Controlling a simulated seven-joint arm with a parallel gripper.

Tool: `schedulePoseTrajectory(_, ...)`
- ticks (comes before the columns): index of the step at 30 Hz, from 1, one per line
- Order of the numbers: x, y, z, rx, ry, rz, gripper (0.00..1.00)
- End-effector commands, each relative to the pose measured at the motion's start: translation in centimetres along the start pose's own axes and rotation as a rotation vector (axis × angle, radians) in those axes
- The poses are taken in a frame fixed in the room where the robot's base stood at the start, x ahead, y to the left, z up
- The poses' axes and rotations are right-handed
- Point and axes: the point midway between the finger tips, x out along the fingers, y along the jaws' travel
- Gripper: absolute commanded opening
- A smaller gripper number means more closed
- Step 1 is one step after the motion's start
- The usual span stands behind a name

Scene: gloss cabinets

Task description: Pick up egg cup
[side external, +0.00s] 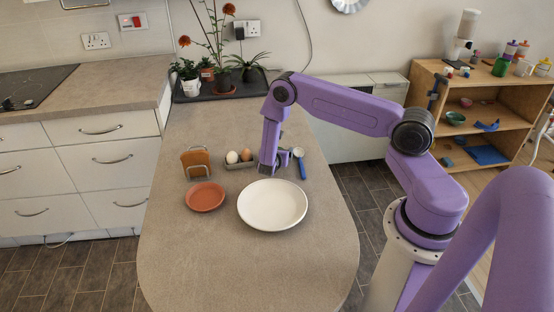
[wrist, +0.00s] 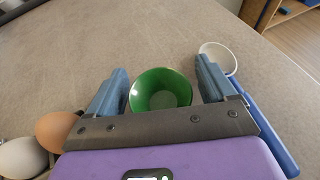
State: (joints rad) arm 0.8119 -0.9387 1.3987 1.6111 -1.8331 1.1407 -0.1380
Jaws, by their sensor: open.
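A green cup (wrist: 160,92), which looks like the egg cup, stands on the counter in the wrist view, its bowl opening facing the camera. My gripper (wrist: 161,72) is open, with one blue finger on each side of the cup and a gap to each. The gripper's metal palm hides the cup's near edge, and I cannot tell how high the fingertips are. In the side external view my gripper (side external: 283,158) is low over the counter behind the white plate (side external: 272,205), and the arm hides the green cup there.
A spoon with a blue handle (side external: 302,170) lies close right of my gripper. A holder with eggs (side external: 240,158) is close on the left. A terracotta plate (side external: 205,197) and an orange-brown rack (side external: 196,162) stand farther left. The counter's front (side external: 250,275) is clear.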

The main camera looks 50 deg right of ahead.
Motion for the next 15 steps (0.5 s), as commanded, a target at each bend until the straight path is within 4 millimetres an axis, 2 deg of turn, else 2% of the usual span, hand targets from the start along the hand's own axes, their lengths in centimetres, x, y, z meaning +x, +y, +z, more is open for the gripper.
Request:
schedulePoseTrajectory(5,0.02,-0.01,0.00,0.000,0.000,0.000,0.84)
schedulePoseTrajectory(8,0.00,0.00,-0.01,0.000,0.000,0.000,0.55)
schedulePoseTrajectory(9,-0.01,0.00,-0.01,0.000,0.000,0.000,0.42)
schedulePoseTrajectory(11,-0.01,0.00,-0.02,0.000,0.001,0.000,0.24)
schedulePoseTrajectory(15,-0.03,0.00,-0.04,0.000,0.001,0.000,0.24)
